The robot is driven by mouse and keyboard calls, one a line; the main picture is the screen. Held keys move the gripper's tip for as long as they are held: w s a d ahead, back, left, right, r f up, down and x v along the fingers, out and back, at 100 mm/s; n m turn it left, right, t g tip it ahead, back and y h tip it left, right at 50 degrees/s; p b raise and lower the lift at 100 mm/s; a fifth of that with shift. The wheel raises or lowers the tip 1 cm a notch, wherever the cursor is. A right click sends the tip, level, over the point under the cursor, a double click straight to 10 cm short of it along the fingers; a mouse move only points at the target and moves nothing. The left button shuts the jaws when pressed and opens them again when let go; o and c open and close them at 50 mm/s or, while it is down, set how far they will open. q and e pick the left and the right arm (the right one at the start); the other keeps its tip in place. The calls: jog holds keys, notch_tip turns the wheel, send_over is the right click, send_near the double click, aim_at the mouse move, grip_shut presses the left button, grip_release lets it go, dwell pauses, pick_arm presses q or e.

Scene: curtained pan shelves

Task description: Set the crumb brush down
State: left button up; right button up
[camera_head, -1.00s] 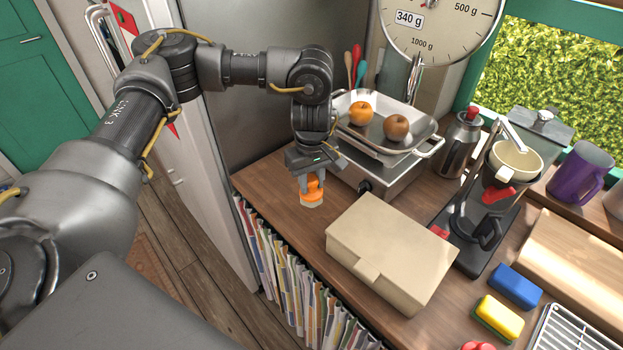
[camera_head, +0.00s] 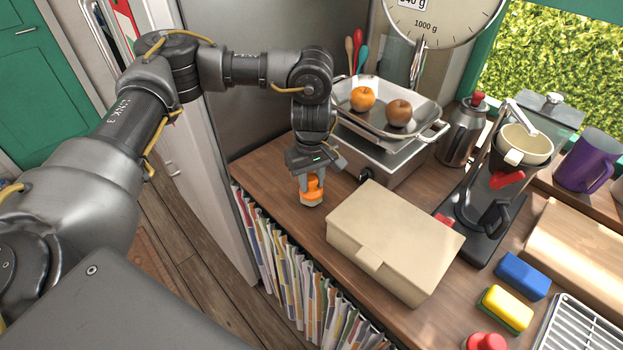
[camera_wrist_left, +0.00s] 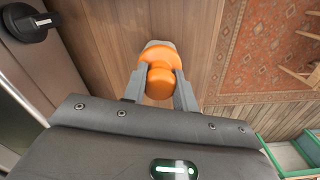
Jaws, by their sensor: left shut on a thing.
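The crumb brush (camera_head: 313,191) has an orange, knob-like handle and a pale grey lower part. My left gripper (camera_head: 311,180) is shut on its handle from above. The brush is upright over the left end of the wooden counter, close to the front edge. Its bottom is at or just above the wood; I cannot tell whether it touches. In the left wrist view the orange brush (camera_wrist_left: 159,75) sits between the two grey fingers of the left gripper (camera_wrist_left: 158,90). My right gripper is not in view.
A beige lidded box (camera_head: 393,240) stands right of the brush. Behind it is a scale with a metal pan (camera_head: 376,122) holding two fruits. A curtain (camera_head: 290,265) hangs below the counter's front edge.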

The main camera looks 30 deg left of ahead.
pick_arm(q)
jog(key=shift+f+b, duration=0.3)
jog(key=shift+f, duration=0.25)
jog(key=shift+f, duration=0.25)
jog(key=o, duration=1.1)
jog(key=shift+r, duration=0.1)
notch_tip(320, 180, up, 11)
jog(key=shift+f+b, duration=0.2)
jog(key=shift+b, duration=0.8)
grip_shut()
